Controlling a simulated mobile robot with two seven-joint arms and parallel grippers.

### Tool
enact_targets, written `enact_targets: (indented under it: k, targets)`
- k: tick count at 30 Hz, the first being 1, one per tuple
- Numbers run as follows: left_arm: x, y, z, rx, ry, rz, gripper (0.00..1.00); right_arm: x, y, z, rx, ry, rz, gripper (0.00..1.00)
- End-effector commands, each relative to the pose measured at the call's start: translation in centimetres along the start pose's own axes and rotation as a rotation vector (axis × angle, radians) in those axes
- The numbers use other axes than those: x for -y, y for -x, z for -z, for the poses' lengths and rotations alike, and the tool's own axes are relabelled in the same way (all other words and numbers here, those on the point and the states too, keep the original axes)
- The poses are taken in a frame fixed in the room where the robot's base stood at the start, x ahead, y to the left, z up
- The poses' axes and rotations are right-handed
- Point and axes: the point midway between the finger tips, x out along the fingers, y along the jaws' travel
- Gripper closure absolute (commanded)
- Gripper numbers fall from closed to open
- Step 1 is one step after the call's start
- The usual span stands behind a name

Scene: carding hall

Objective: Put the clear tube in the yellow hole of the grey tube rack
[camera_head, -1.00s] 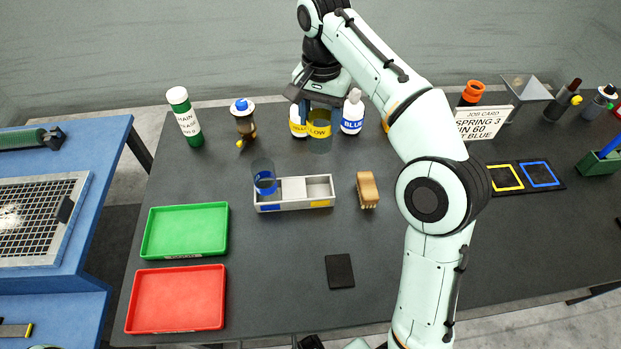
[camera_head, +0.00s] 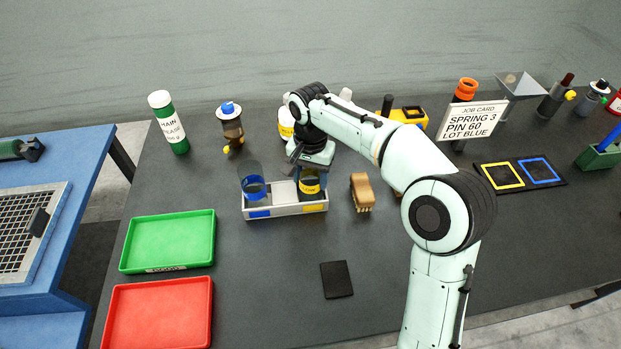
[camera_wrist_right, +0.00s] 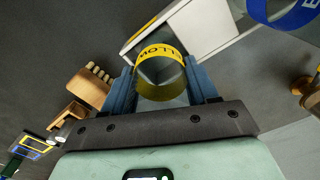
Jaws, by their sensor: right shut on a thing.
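The clear tube (camera_head: 311,186) has a yellow band; in the wrist view the band (camera_wrist_right: 160,51) reads as part of "YELLOW". My right gripper (camera_head: 308,170) is shut on it, and its blue fingers (camera_wrist_right: 162,88) show on both sides of the tube. The tube is upright at the right, yellow-marked end of the grey tube rack (camera_head: 286,212); I cannot tell how deep its bottom sits. The rack also shows in the wrist view (camera_wrist_right: 210,27). A second clear tube with a blue band (camera_head: 252,185) stands in the rack's left, blue-marked end. My left gripper is not in view.
A wooden brush (camera_head: 361,191) lies just right of the rack. Green (camera_head: 170,266) and red (camera_head: 113,312) trays lie front left. The table before the rack is mostly clear.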

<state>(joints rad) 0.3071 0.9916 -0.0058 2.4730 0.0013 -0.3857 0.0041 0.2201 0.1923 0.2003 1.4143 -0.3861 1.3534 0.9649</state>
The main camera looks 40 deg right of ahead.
Motion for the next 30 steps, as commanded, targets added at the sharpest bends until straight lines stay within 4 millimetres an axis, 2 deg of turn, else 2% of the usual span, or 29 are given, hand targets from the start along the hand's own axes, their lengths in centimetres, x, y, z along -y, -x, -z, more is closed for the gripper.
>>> enact_targets:
  k: [2,13,14,15,16,26,30]
  targets:
    - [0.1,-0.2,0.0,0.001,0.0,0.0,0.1,0.0,-0.6,0.0,-0.001,-0.001,0.001,0.73]
    - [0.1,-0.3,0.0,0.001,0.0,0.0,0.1,0.0,-0.9,0.0,-0.001,0.0,0.001,0.73]
    - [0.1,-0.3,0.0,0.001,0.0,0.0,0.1,0.0,-1.0,0.0,-0.001,0.0,0.001,0.39]
    - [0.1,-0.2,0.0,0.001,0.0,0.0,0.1,0.0,-0.9,0.0,-0.001,0.0,0.001,0.26]
    - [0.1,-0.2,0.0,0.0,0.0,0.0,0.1,0.0,-0.9,0.0,-0.001,0.0,0.001,0.17]
    - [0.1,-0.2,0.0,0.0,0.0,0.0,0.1,0.0,-0.8,0.0,-0.001,0.0,0.001,0.16]
    - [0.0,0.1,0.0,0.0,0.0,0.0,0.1,0.1,0.1,0.1,-0.003,0.0,0.004,0.16]
